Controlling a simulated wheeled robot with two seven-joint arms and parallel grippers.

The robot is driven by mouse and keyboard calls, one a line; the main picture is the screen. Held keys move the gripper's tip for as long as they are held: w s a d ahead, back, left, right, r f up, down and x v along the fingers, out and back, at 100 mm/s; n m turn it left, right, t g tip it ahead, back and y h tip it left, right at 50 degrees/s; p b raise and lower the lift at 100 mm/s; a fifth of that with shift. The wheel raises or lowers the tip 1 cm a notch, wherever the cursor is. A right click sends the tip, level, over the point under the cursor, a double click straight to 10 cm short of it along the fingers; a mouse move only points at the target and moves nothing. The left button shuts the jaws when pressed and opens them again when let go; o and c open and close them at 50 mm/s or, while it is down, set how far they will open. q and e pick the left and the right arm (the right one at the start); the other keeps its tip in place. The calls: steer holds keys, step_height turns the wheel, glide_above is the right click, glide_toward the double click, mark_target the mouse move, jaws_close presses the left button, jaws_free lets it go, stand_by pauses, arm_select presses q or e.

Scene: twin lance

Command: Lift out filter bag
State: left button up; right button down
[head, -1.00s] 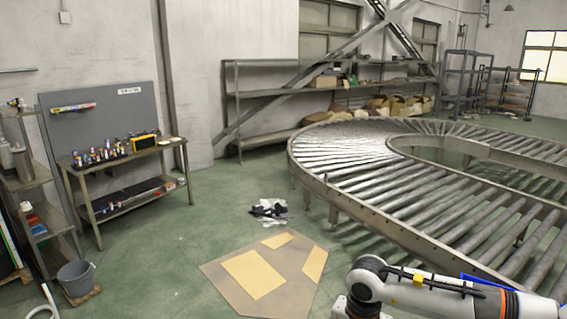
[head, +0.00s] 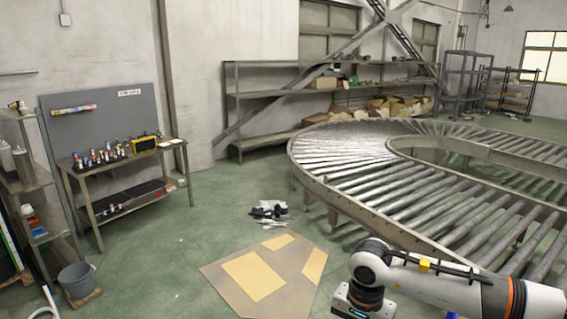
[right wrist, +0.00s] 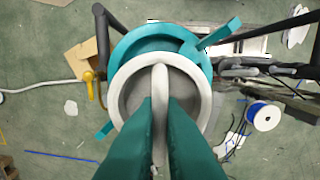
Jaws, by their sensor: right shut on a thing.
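In the right wrist view my right gripper (right wrist: 160,101) is shut on the upright loop handle of the white filter bag (right wrist: 160,78). The bag's pale round rim surrounds the handle, and the fingers cover its near side. The teal housing (right wrist: 133,45) shows as a ring around and behind the far side of the rim. How far the bag stands above the housing I cannot tell. In the head view only my right arm shows, at the lower right; the bag and housing are out of that picture. My left gripper is in neither view.
In the right wrist view a blue-banded spool (right wrist: 264,116) and dark pipes lie to the right, and a yellow-handled part (right wrist: 89,78) stands to the left. In the head view a roller conveyor (head: 420,195) curves behind my arm; cardboard (head: 230,290) lies on open floor.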

steer(key=shift+r+p, duration=1.65)
steer(key=shift+r, duration=3.4)
steer(key=shift+f, duration=0.1)
